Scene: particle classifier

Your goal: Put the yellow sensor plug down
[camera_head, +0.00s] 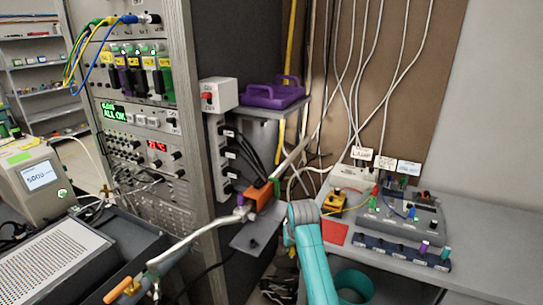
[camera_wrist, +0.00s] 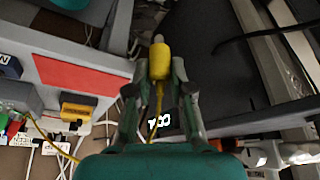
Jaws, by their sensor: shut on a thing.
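The yellow sensor plug (camera_wrist: 160,62) is between the fingertips of my gripper (camera_wrist: 158,75) in the wrist view. The gripper is shut on it. Its pale metal tip points to the top of the picture, and a thin yellow cable (camera_wrist: 157,98) runs back from it between the fingers. In the head view my teal arm reaches in from the bottom, and the gripper and plug cannot be made out there.
A red mat (camera_head: 334,232) lies at the bench's left edge and also shows in the wrist view (camera_wrist: 80,75). A grey device (camera_head: 402,212) and a dark strip with small plugs (camera_head: 385,250) occupy the bench. A teal bin (camera_head: 354,285) stands below.

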